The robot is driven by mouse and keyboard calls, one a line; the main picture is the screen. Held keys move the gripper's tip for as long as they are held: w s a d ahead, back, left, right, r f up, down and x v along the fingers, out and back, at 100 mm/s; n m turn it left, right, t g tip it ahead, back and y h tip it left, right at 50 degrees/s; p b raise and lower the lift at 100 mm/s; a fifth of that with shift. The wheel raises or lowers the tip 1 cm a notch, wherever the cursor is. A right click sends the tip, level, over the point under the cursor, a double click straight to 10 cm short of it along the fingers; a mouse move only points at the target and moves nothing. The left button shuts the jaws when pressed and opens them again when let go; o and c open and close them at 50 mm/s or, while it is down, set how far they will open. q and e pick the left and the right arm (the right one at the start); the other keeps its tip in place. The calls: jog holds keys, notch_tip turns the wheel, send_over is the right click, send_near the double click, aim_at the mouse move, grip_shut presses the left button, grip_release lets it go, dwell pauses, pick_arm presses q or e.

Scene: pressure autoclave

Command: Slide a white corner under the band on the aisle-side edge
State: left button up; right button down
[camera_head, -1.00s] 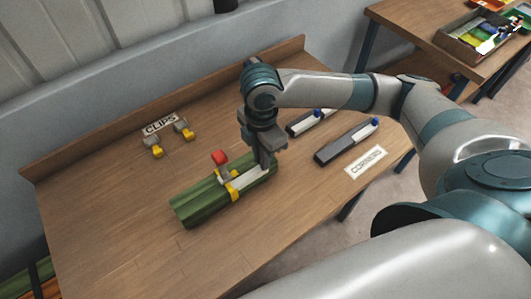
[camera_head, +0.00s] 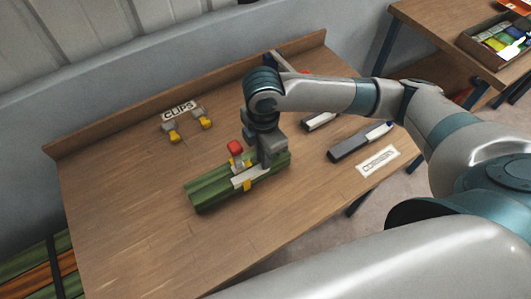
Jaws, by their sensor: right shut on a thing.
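A green bundle (camera_head: 208,192) lies on the table, with a yellow band (camera_head: 247,186) around it and a red-knobbed clip (camera_head: 235,148) on top. A white corner (camera_head: 250,177) lies along the bundle's aisle-side upper edge. My right gripper (camera_head: 267,163) is shut on its right part, low over the bundle. The corner's left end reaches the band and shows slightly left of it; the view is too small to tell whether it is under or over the band. My left gripper is not in view.
Two yellow-tipped clips (camera_head: 173,135) stand by the CLIPS label (camera_head: 181,111). Dark holders with white pieces, one a dark grey holder (camera_head: 348,148), lie on the right near the CORNERS label (camera_head: 378,161). The table's left and front (camera_head: 135,225) are clear.

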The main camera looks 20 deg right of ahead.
jog(key=c, duration=1.7)
grip_release()
jog(key=shift+o, duration=0.2)
jog(key=shift+r, duration=0.1)
notch_tip(320, 180, up, 17)
jog(key=b, duration=0.1)
jog(key=shift+b, duration=0.3)
jog(key=shift+r, duration=0.1)
jog(key=shift+s, duration=0.1)
